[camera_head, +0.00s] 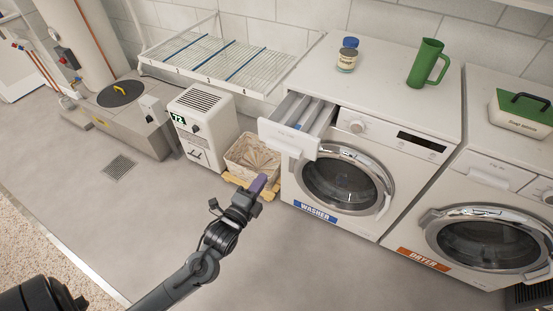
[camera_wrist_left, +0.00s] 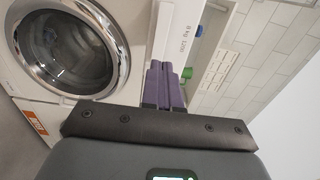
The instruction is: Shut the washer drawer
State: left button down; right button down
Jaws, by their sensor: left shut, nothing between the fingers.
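The washer (camera_head: 345,170) is a white front-loader with a blue label reading WASHER and a round glass door. Its drawer (camera_head: 287,138) is pulled out at the upper left of its front, showing compartments inside. My left gripper (camera_head: 259,184) has purple fingers that are shut with nothing between them. It is in front of the washer, lower than the drawer and apart from it in the head view. In the left wrist view the shut fingers (camera_wrist_left: 163,84) point toward the washer's white front, beside the round door (camera_wrist_left: 72,50). My right gripper is not in view.
A dryer (camera_head: 490,235) stands right of the washer. A green pitcher (camera_head: 424,63) and a blue-lidded jar (camera_head: 347,57) stand on the washer top. Left are a bin (camera_head: 252,158), a dehumidifier-like unit (camera_head: 203,125) and a wire rack (camera_head: 225,60). The floor in front is clear.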

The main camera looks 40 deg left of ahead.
aim_at(281, 151)
pick_arm(q)
jog(key=x, duration=1)
jog(key=shift+w+a+b, duration=0.1)
jog(key=shift+w+b, duration=0.2)
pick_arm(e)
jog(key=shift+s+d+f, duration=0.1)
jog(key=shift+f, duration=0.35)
pick_arm(q)
jog(key=shift+w, duration=0.1)
